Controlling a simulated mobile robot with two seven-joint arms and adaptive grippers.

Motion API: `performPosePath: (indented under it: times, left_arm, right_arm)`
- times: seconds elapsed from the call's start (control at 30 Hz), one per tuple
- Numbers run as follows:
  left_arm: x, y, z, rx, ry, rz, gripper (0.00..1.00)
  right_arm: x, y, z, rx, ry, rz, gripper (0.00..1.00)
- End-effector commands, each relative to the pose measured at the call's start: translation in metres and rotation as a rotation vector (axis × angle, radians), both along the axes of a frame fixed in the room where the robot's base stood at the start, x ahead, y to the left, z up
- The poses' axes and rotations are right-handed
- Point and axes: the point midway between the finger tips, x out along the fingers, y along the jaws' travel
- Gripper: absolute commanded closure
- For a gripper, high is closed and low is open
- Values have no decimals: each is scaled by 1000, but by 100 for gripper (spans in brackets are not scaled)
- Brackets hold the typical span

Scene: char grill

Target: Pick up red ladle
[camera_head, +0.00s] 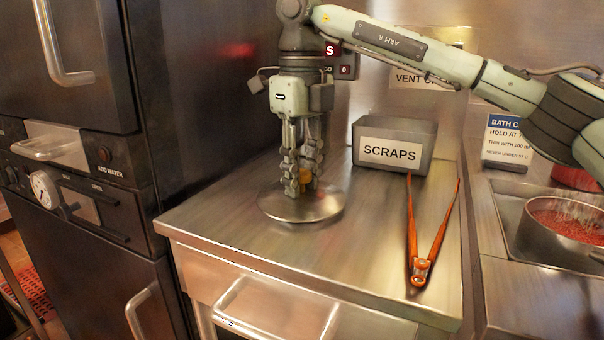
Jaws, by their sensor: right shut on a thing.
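I see no ladle that I can make out in the head view. My right gripper (303,188) points straight down over a round metal lid (322,210) on the steel counter. Its fingers are shut on the lid's small yellow-orange knob (305,176), which they partly hide. The lid lies flat or nearly so; I cannot tell whether it touches the counter. My left gripper is out of view.
Orange tongs (413,240) lie open on the counter's right side. A grey box marked SCRAPS (427,147) stands behind. A pot (548,238) with red contents sits at the right, near a bath sign (502,140). A dark oven (70,80) fills the left.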

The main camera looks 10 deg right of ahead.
Motion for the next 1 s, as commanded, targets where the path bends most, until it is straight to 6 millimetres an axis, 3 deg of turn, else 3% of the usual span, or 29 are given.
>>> performPosePath:
  times: [0.27, 0.3, 0.43, 0.77, 0.87, 1.0]
  left_arm:
    - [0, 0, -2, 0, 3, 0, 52]
    - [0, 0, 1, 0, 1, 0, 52]
    - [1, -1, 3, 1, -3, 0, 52]
    - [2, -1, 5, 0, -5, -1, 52]
    - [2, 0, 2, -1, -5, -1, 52]
    - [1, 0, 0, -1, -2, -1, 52]
  right_arm:
    - [0, 0, -3, 0, 0, 0, 100]
    - [0, 0, -2, 0, 0, 0, 69]
    - [0, 0, -2, 0, 0, 0, 53]
    - [0, 0, 1, 0, 0, 0, 53]
    - [0, 1, 10, 1, -1, 0, 53]
    - [0, 1, 37, 2, -2, 0, 53]
